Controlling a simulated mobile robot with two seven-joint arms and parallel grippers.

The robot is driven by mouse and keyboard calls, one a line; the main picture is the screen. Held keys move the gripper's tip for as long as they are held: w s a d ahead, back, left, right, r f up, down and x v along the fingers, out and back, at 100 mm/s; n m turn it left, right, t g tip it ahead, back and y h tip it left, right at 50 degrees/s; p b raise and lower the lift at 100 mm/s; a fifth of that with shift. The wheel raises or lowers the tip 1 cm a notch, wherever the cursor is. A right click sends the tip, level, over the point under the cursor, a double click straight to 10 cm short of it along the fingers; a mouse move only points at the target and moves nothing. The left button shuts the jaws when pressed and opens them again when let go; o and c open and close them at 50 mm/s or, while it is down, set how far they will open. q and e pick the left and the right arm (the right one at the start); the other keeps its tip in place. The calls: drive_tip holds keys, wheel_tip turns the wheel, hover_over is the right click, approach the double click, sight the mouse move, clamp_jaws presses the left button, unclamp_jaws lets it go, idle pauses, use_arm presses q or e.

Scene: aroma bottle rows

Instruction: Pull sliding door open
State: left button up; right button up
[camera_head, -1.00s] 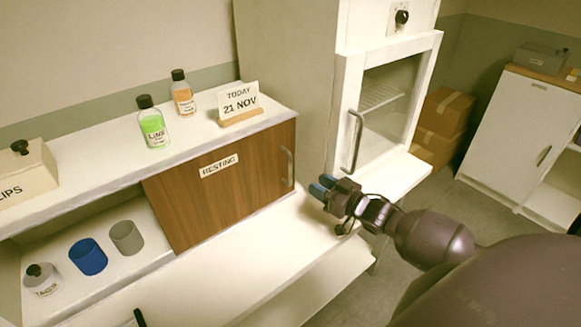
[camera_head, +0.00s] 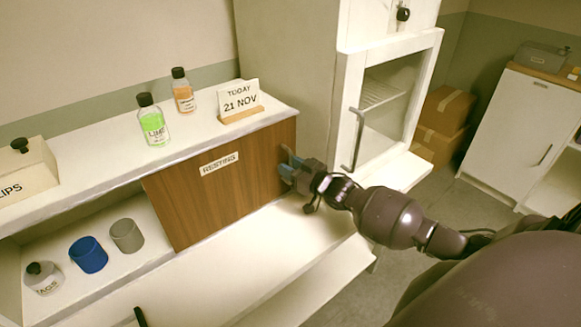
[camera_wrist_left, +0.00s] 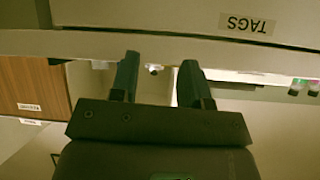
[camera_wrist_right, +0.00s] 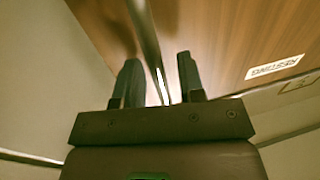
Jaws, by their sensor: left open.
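The sliding door (camera_head: 215,185) is a brown wood panel labelled RESTING (camera_head: 219,164), closing the right part of the cabinet under the white shelf. Its metal handle is mostly hidden by my right gripper (camera_head: 289,163) in the head view. In the right wrist view the handle bar (camera_wrist_right: 147,38) runs between the two fingers, with a gap on each side, so my right gripper is open around it. My left gripper (camera_wrist_left: 158,85) is open and empty in the left wrist view, facing a surface with a TAGS label (camera_wrist_left: 247,23); the door also shows there (camera_wrist_left: 25,85).
A green bottle (camera_head: 153,122), an orange bottle (camera_head: 183,92) and a date card (camera_head: 239,98) stand on the shelf above. A blue cup (camera_head: 88,255), a grey cup (camera_head: 127,236) and a TAGS jar (camera_head: 44,279) stand left of the door. A glass-door cabinet (camera_head: 375,110) stands close right.

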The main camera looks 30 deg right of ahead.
drive_tip(key=shift+c, duration=0.4)
clamp_jaws()
drive_tip(key=shift+a, duration=0.1)
